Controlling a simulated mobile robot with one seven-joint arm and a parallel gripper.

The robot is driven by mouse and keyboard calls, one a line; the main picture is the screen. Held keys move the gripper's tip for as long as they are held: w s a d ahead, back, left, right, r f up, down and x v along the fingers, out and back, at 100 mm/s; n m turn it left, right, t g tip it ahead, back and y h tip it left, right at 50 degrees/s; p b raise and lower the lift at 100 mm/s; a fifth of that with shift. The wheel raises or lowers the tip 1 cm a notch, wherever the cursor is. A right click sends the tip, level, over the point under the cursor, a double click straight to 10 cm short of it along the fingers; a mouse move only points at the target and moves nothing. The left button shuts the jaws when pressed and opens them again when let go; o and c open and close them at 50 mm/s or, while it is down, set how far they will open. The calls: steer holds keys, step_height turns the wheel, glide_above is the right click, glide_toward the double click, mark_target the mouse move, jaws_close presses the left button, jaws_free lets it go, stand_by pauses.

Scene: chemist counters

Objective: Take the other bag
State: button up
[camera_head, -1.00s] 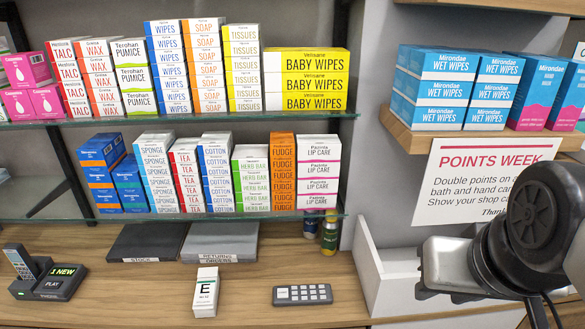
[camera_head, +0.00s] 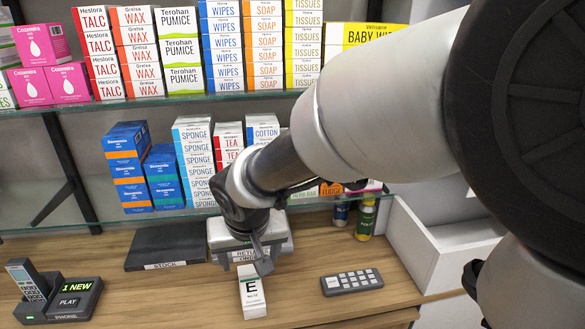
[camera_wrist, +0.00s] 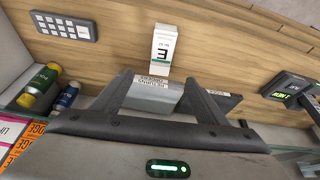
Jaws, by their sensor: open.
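A white packet with a large black "E" (camera_head: 252,297) rests on the wooden counter. It also shows in the wrist view (camera_wrist: 163,47), upside down, just beyond the fingertips. I cannot make out its smaller print or tell whether it is a bag or a box. My gripper (camera_head: 263,266) is open, close above and behind the packet's top end. In the wrist view the two fingers of my gripper (camera_wrist: 158,80) stand apart with nothing held between them. I cannot tell whether a finger touches the packet. No second bag is clearly visible.
A dark "STOCK" tray (camera_head: 160,248) lies left of the returns and orders tray (camera_head: 240,255), partly hidden by my arm. A phone (camera_head: 60,300) is at left, a keypad (camera_head: 352,282) at right, small bottles (camera_head: 366,220) behind it. The glass shelf (camera_head: 105,222) with several boxes overhangs the back.

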steer(key=b, duration=0.1)
glide_toward(251, 286)
steer(key=x, duration=0.2)
steer(key=w+x, duration=0.1)
steer(key=x, duration=0.2)
steer(key=shift+r, duration=0.15)
steer(key=f, duration=0.4)
steer(key=shift+w+a+f+b, duration=0.15)
steer(key=shift+w+a+b, duration=0.05)
steer(key=shift+a+b, duration=0.1)
steer(key=shift+w+f, duration=0.25)
steer(key=shift+f, duration=0.2)
steer(key=c, duration=1.2)
